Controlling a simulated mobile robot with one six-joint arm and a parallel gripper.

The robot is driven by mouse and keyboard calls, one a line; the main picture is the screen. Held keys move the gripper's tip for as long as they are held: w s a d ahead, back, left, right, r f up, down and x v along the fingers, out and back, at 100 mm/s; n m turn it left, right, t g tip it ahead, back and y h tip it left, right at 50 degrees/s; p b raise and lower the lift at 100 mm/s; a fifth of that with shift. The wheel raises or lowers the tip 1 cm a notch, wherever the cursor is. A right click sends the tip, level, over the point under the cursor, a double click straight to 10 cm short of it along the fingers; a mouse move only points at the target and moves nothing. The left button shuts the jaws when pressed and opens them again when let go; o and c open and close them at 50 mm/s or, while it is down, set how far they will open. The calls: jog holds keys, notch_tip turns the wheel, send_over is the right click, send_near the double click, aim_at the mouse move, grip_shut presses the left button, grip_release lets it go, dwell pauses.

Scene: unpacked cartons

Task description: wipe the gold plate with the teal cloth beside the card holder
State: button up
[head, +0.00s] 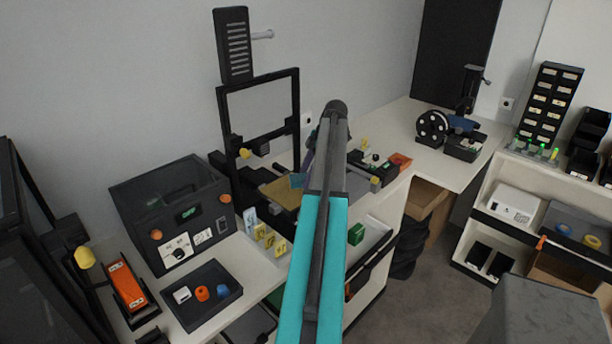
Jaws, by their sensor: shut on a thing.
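The gold plate (283,194) lies flat on the bed of the black-framed printer, in the middle of the head view. A small piece of the teal cloth (297,181) shows at the plate's right part, low over or on its surface; I cannot tell if it touches. My gripper (302,174) is at the cloth, shut on it, and mostly hidden behind my own arm. The card holder (268,238), yellow with upright cards, stands on the bench in front of the plate.
The printer's black frame (228,115) rises around the plate's back and left. A dark box (170,205) stands left, with a black tray (203,296) of small parts in front. A green block (356,233) sits right of my arm. The bench (402,120) at the back right has free room.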

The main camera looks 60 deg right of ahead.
aim_at(298, 181)
jog(key=shift+a, duration=0.15)
jog(key=shift+w+a+f, duration=0.1)
jog(key=shift+w+a, duration=0.2)
jog(key=shift+a, duration=0.5)
jog(key=shift+w+a+f, duration=0.1)
jog(key=shift+w+a, duration=0.15)
jog(key=shift+a, duration=0.5)
jog(key=shift+a, duration=0.1)
jog(key=shift+w+a+f, duration=0.1)
jog(key=shift+w+a, duration=0.2)
jog(key=shift+a, duration=0.55)
jog(key=shift+w+a+f, duration=0.1)
jog(key=shift+w+a, duration=0.15)
jog(key=shift+a, duration=0.55)
jog(key=shift+a, duration=0.1)
jog(key=shift+w+a+r, duration=0.1)
jog(key=shift+w+a, duration=0.2)
jog(key=shift+a, duration=0.5)
jog(key=shift+w+a, duration=0.3)
jog(key=shift+a, duration=0.5)
jog(key=shift+r, duration=0.15)
jog(key=shift+d+r+p, duration=0.1)
jog(key=shift+r+p, duration=1.25)
jog(key=shift+r, duration=1.6)
